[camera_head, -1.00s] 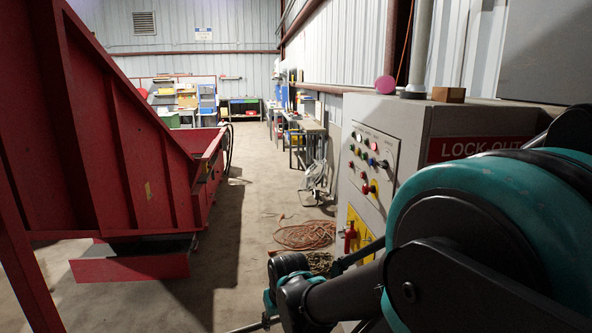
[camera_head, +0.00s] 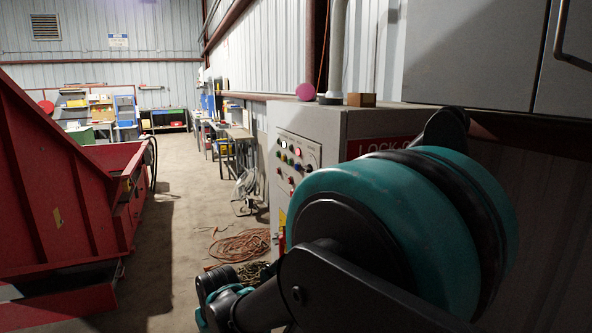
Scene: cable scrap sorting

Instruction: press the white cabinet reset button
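The white cabinet (camera_head: 300,121) stands right of centre. Its control panel (camera_head: 313,148) faces left and carries several small round buttons and lamps in red, green, yellow and blue. A small pale button or lamp (camera_head: 284,145) sits in the upper row of the panel. It is too small to tell whether this is the white reset button. My arm's large teal and black joint covers the lower right of the panel and much of the cabinet front. My gripper is not in view; only arm links show at the bottom centre.
A large red metal hopper (camera_head: 60,215) fills the left side. An orange coiled cable (camera_head: 240,246) lies on the floor before the cabinet. A pink disc (camera_head: 305,91) and a wooden block (camera_head: 362,100) are on the cabinet top.

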